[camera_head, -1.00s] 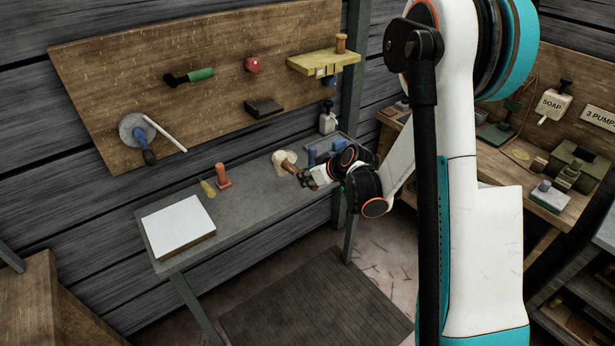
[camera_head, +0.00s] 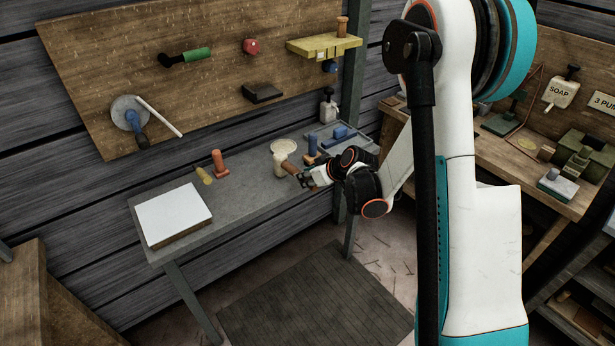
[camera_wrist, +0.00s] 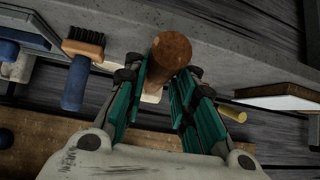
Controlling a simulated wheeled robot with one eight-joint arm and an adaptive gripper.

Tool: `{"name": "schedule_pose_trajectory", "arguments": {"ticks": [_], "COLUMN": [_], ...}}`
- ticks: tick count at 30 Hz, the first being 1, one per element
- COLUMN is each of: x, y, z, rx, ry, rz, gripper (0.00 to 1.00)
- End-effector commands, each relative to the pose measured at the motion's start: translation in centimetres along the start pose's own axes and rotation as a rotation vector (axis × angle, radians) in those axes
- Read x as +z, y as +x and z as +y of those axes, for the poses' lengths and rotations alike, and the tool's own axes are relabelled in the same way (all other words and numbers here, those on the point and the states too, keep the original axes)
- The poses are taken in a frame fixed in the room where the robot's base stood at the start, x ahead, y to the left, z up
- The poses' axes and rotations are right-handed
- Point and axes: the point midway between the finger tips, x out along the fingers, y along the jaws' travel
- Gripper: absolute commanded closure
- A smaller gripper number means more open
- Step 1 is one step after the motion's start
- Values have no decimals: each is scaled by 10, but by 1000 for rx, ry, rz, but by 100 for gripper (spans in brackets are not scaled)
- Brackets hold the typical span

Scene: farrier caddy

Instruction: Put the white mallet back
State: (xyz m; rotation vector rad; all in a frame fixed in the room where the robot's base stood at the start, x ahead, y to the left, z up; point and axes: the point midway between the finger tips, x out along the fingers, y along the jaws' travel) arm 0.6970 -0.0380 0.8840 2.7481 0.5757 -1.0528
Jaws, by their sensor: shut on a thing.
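The white mallet has a pale head (camera_head: 279,164) and a brown wooden handle (camera_head: 290,168). My gripper (camera_head: 303,177) is shut on the mallet by its handle, over the grey table. In the wrist view the round end of the brown handle (camera_wrist: 172,50) shows between the teal fingers of my gripper (camera_wrist: 160,85). The pale head is mostly hidden behind the handle and fingers there. A pale round ring or disc (camera_head: 284,146) lies on the table just behind the mallet head. I cannot tell whether the head touches the table.
A grey tray with blue items (camera_head: 340,133) is right of the mallet. A red-orange peg-like tool (camera_head: 219,164), a yellow piece (camera_head: 203,176) and a white-topped board (camera_head: 173,215) are left. The wall board (camera_head: 215,75) carries several tools. The middle of the table is clear.

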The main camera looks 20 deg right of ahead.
Motion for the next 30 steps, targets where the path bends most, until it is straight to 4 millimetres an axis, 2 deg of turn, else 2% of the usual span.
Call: {"name": "schedule_pose_trajectory", "arguments": {"ticks": [30], "x": [6], "y": [6], "z": [0], "rx": [0], "ry": [0], "rz": [1], "gripper": [100]}}
